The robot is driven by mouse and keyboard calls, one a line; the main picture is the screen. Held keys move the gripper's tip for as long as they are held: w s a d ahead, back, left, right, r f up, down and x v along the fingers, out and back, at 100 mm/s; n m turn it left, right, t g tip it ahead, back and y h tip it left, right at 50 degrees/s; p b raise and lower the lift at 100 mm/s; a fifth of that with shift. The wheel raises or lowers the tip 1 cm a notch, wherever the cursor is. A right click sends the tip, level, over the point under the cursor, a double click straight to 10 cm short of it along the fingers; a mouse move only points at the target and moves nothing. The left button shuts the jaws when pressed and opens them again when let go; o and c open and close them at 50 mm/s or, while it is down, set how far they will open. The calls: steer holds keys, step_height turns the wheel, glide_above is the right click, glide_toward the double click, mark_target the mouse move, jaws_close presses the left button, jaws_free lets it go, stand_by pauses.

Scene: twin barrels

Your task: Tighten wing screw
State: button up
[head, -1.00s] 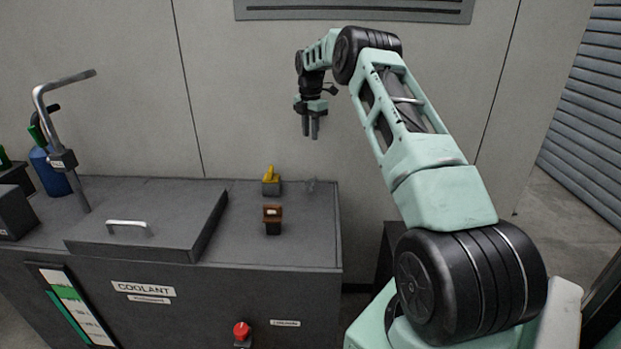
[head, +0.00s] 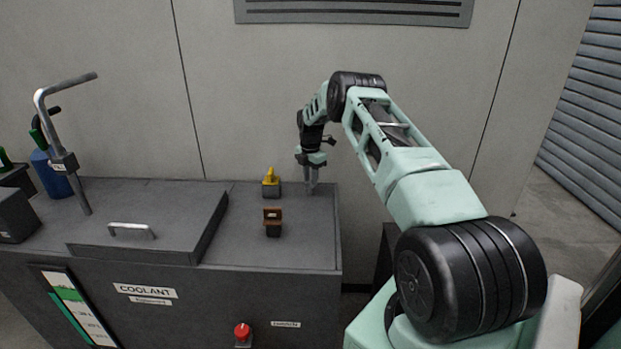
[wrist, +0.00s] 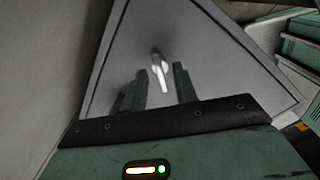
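My gripper (head: 312,186) points straight down over the right back part of the grey cabinet top (head: 315,225). In the wrist view its two fingers (wrist: 161,90) are apart, with a gap between them. A small bright metal piece, apparently the wing screw (wrist: 160,72), shows in line with that gap, slightly beyond the fingertips. I cannot tell whether the fingers touch it. In the head view the gripper hides that spot, so the screw cannot be made out there.
A yellow-topped block (head: 271,183) stands just left of my gripper. A brown-topped black block (head: 273,222) stands nearer the front. A raised lid with a handle (head: 131,230), a bent metal pipe (head: 60,140) and a blue bottle (head: 50,172) are farther left. A wall stands behind.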

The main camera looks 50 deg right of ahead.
steer(key=shift+f, duration=0.45)
steer(key=shift+c, duration=0.3)
jaws_close()
steer(key=shift+m, duration=0.3)
